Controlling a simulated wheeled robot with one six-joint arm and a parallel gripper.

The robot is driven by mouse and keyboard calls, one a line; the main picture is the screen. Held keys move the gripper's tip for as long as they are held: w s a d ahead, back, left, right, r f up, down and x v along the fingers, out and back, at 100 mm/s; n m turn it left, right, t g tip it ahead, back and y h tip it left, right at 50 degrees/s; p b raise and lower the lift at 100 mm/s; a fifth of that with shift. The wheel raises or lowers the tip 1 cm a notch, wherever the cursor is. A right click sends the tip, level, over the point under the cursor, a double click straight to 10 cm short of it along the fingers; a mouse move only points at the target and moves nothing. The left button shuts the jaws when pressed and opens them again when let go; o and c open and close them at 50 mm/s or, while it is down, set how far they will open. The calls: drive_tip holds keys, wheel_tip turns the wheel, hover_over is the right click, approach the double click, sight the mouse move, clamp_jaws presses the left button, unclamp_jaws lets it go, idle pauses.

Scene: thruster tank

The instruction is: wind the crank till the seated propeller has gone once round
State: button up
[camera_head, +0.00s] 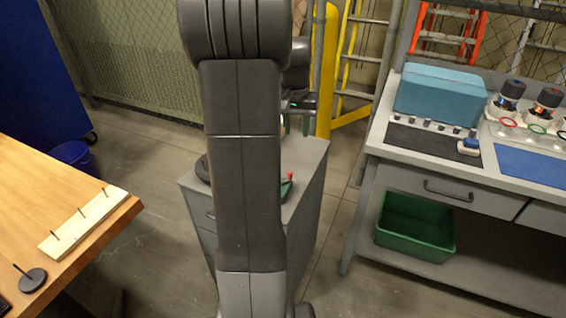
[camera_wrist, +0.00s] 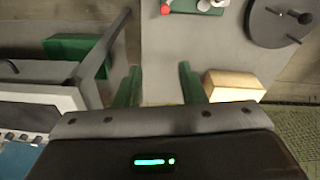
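My gripper (camera_wrist: 160,68) is open in the wrist view, its two green fingers apart with nothing between them. It is above the grey cabinet top (camera_wrist: 180,50). A dark round disc (camera_wrist: 275,30) with a small upright knob lies at the upper right of the wrist view. A red knob (camera_wrist: 166,9) beside a green part (camera_wrist: 212,5) is at its top edge, cut off. The red knob also shows on the cabinet in the head view (camera_head: 290,176). I cannot tell which of these is the crank. No propeller is clearly recognisable, and my arm hides much of the cabinet.
A pale wooden block (camera_wrist: 233,86) is right of the fingers. In the head view, a bench at right holds a blue box (camera_head: 440,92), several small devices and a green bin (camera_head: 415,228) below. A wooden table with a pegged strip (camera_head: 85,222) is at left. Floor lies between.

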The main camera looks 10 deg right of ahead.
drive_tip(key=shift+g+y, duration=0.4)
drive_tip(key=shift+g, duration=0.2)
drive_tip(key=f, duration=0.4)
drive_tip(key=s+a+f+b, duration=0.1)
drive_tip(key=f, duration=0.4)
drive_tip(key=s+a+f, duration=0.1)
drive_tip(key=f, duration=0.3)
drive_tip(key=shift+s+f, duration=0.15)
drive_tip(key=shift+f, duration=0.2)
drive_tip(key=shift+c, duration=0.4)
clamp_jaws()
